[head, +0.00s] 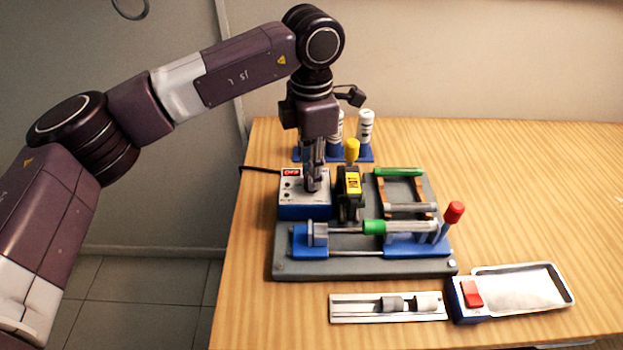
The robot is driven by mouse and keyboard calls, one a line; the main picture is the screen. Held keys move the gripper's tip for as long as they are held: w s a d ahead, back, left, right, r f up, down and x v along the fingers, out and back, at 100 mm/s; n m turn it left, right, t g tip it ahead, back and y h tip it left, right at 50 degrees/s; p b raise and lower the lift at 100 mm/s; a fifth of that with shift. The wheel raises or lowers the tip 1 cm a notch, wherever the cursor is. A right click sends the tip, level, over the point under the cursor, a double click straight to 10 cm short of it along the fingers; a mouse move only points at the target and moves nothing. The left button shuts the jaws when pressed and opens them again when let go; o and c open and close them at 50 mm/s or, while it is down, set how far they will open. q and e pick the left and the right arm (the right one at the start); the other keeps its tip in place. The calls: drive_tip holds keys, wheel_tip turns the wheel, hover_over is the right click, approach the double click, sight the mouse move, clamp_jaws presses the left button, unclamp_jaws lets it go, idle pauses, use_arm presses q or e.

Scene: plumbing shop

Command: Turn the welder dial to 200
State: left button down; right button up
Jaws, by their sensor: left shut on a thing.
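The welder control box (305,211), blue with a pale top, stands at the back left of the grey base plate (350,268). A small red display (291,172) on its top seems to read "OFF", though the text is tiny. My left gripper (312,186) points straight down onto the top of the box, right of the display. It is shut on the dial, which its fingers hide, so I cannot read the dial's setting. My right gripper is not in view.
A yellow-handled black tool (350,185) stands close right of the box. A clamp with a green-ended pipe (375,227) and a red-knobbed lever (453,213) lie in front. White bottles (366,128) stand behind. A metal tray (522,287) and red switch (472,293) are front right. The table's right side is clear.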

use_arm(q)
drive_tip(key=n+b, duration=0.2)
drive_tip(key=n, duration=0.1)
drive_tip(key=shift+w, duration=0.1)
drive_tip(key=shift+r+n+b, duration=0.1)
drive_tip(key=shift+n+b, duration=0.35)
drive_tip(key=shift+n, duration=0.65)
drive_tip(key=c, duration=1.7)
unclamp_jaws()
wheel_tip(320, 180, up, 12)
